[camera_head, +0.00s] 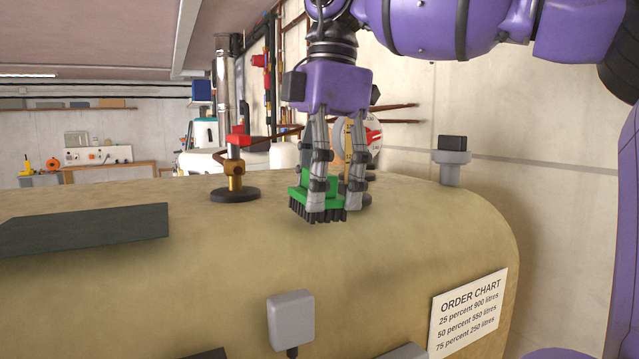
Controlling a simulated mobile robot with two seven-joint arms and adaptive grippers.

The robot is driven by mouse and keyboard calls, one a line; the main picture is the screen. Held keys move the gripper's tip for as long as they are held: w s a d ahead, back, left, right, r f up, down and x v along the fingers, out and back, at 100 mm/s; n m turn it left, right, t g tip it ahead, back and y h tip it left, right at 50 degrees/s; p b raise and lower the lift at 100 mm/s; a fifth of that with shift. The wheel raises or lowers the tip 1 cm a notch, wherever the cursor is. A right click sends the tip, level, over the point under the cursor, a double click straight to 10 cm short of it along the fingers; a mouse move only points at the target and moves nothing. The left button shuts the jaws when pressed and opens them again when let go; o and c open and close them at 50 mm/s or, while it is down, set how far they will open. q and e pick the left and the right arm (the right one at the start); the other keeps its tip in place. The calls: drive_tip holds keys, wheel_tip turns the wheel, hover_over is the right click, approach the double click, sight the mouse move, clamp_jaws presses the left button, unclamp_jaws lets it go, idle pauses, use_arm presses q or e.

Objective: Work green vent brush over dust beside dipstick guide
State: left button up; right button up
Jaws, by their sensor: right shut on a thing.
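The green vent brush (300,197) has a green back and dark bristles pointing down. My right gripper (333,201) comes down from above and is shut on the brush, low over the top of the tan tank (400,250). I cannot tell whether the bristles touch the tank. A thin brass upright (348,140) shows partly behind the gripper fingers; it may be the dipstick guide, but its foot is mostly hidden. No dust stands out on the tank top. My left gripper is out of view.
A brass fitting with a red top (237,160) stands left of the brush. A grey capped fitting (452,165) stands at the right rear. A dark slab (85,229) lies on the left. A grey box (291,319) and order chart (468,312) are in front.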

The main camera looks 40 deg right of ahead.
drive_tip(key=shift+w+d+f+b, duration=0.15)
drive_tip(key=shift+w+b, duration=0.05)
drive_tip(key=shift+w, duration=0.25)
drive_tip(key=shift+w+d+f+b, duration=0.1)
drive_tip(key=shift+w+b, duration=0.05)
drive_tip(key=shift+w, duration=0.25)
drive_tip(key=shift+r, duration=0.15)
drive_tip(key=shift+s+a, duration=0.1)
drive_tip(key=shift+s, duration=0.25)
drive_tip(key=shift+s+a+r+p, duration=0.1)
drive_tip(key=shift+s+a+p, duration=0.15)
drive_tip(key=shift+s+p, duration=0.5)
drive_tip(key=shift+w+d+f+b, duration=0.1)
drive_tip(key=shift+w+f+b, duration=0.15)
drive_tip(key=shift+b, duration=0.1)
drive_tip(key=shift+w+d, duration=0.1)
drive_tip(key=shift+w, duration=0.25)
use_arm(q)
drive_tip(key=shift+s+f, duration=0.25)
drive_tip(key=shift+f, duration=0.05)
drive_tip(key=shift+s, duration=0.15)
use_arm(e)
drive_tip(key=shift+r, duration=0.1)
